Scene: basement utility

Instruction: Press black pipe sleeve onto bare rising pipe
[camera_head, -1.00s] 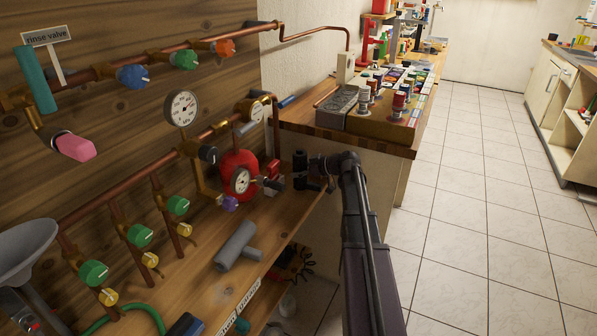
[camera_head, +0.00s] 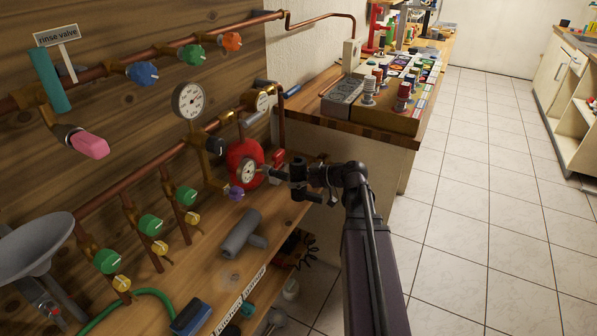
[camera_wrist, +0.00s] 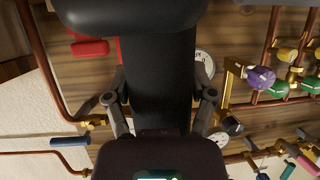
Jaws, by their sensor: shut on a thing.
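My gripper (camera_head: 284,176) is at the front of the red round vessel, at the right end of the wooden pipe wall. In the wrist view my gripper (camera_wrist: 163,101) has its two fingers on either side of a long black piece, the black pipe sleeve (camera_wrist: 160,75), and is shut on it. In the head view the sleeve cannot be told apart from the dark gripper. A bare copper pipe (camera_head: 281,118) rises at the wall's right end, behind my gripper and apart from it. It appears to be the curved pipe at left in the wrist view (camera_wrist: 42,72).
The red vessel (camera_head: 240,152) with gauges and valves is close to my gripper. A grey tee piece (camera_head: 240,237) and a blue block (camera_head: 190,317) lie on the wooden shelf. A wooden counter (camera_head: 345,130) stands behind. Open tiled floor is at right.

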